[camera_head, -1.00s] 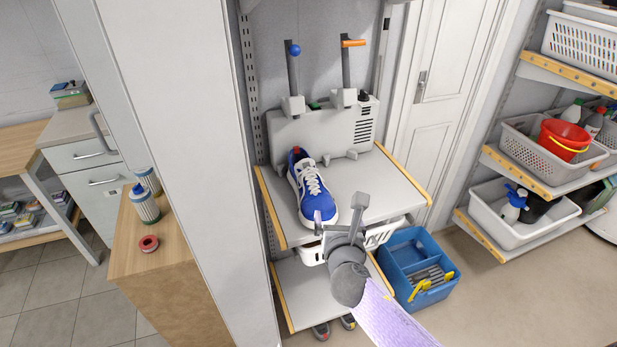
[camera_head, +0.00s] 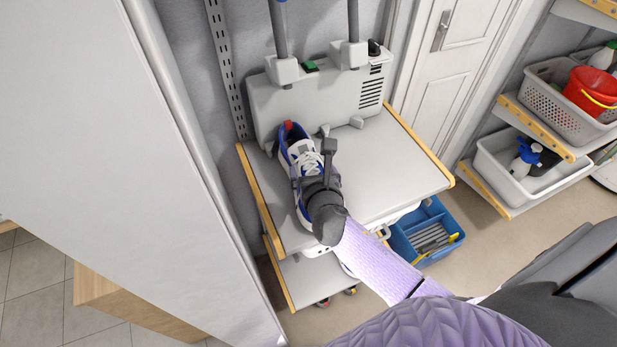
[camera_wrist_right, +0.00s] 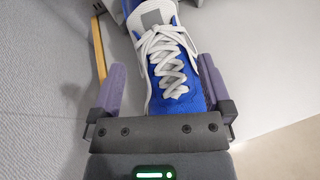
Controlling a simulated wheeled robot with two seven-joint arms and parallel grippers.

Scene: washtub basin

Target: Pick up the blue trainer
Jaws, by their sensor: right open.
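The blue trainer (camera_head: 297,150), with white laces and a white sole edge, stands on the left part of the grey upper shelf (camera_head: 395,165). In the right wrist view the trainer (camera_wrist_right: 165,70) lies between the two purple-padded fingers. My right gripper (camera_head: 316,165) is open over the shoe's front half, one finger on each side. The right finger looks close to the shoe's side; I cannot tell whether it touches. My left gripper is not in view.
A grey machine (camera_head: 315,100) with upright posts stands behind the shoe. A tall pale panel (camera_head: 110,170) is close on the left. A blue caddy (camera_head: 440,240) sits low at right, near shelves with a white bin (camera_head: 500,170). The shelf right of the shoe is clear.

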